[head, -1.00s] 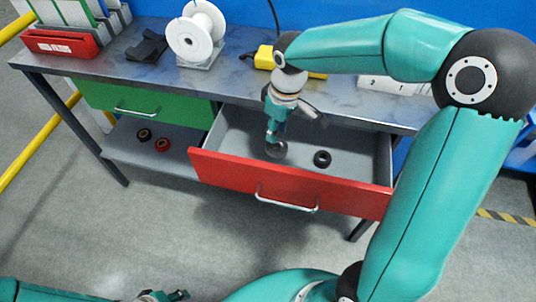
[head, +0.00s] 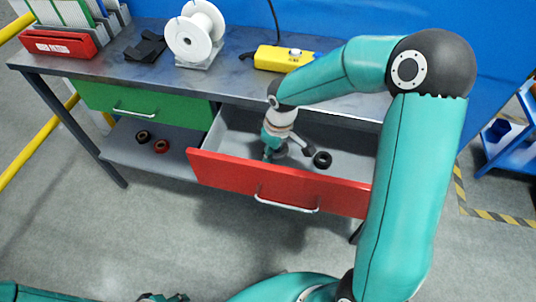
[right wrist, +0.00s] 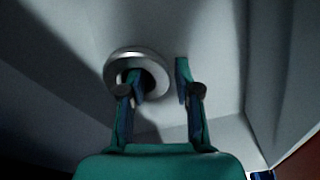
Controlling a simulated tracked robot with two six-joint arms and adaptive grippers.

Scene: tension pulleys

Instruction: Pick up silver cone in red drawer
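The red drawer (head: 235,167) stands pulled out under the table. The silver cone (head: 281,151) lies on its floor and is mostly hidden by my right gripper (head: 288,152), which reaches down into the drawer. In the right wrist view the silver cone (right wrist: 116,69) shows as a round silver rim with a dark hole. There my right gripper (right wrist: 160,77) is open. Its left finger overlaps the hole and its right finger is just outside the rim. I cannot tell whether they touch. My left gripper (head: 165,297) is partly visible at the bottom edge, its fingers unclear.
A black ring (head: 322,159) lies in the drawer right of the gripper. The green drawer (head: 150,103) is shut. A black ring (head: 143,136) and a red ring (head: 162,146) lie on the lower shelf. A white spool (head: 195,36) and a yellow box (head: 281,59) stand on the table.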

